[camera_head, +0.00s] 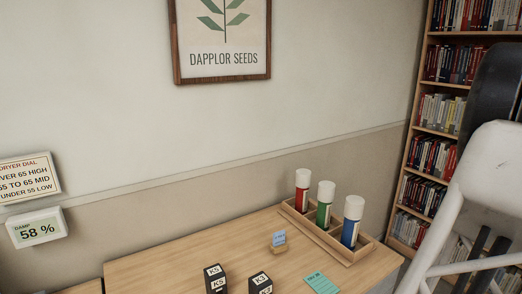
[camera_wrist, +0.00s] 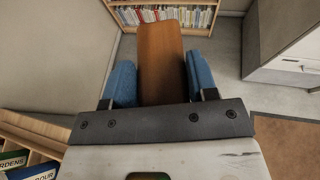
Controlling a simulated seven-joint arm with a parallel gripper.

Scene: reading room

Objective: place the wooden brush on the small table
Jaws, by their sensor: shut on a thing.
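The wooden brush (camera_wrist: 160,48) shows in the wrist view as a long, plain brown wooden piece with a rounded far end. My gripper (camera_wrist: 160,66) is shut on it, with a blue finger against each side, and it points away over the floor. Any bristles are hidden. The brush and gripper do not show in the head view, where only part of my arm is at the right. A light wooden table top (camera_head: 170,262) is in the head view; I cannot tell whether it is the small table.
The table top carries a wooden rack (camera_head: 357,255) with red, green and blue tubes, two dark boxes, a small stand and a teal card (camera_head: 322,284). A bookcase (camera_head: 421,130) stands at right. The wrist view shows open floor (camera_wrist: 225,50), a pale cabinet (camera_wrist: 285,45) and a binder shelf (camera_wrist: 40,130).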

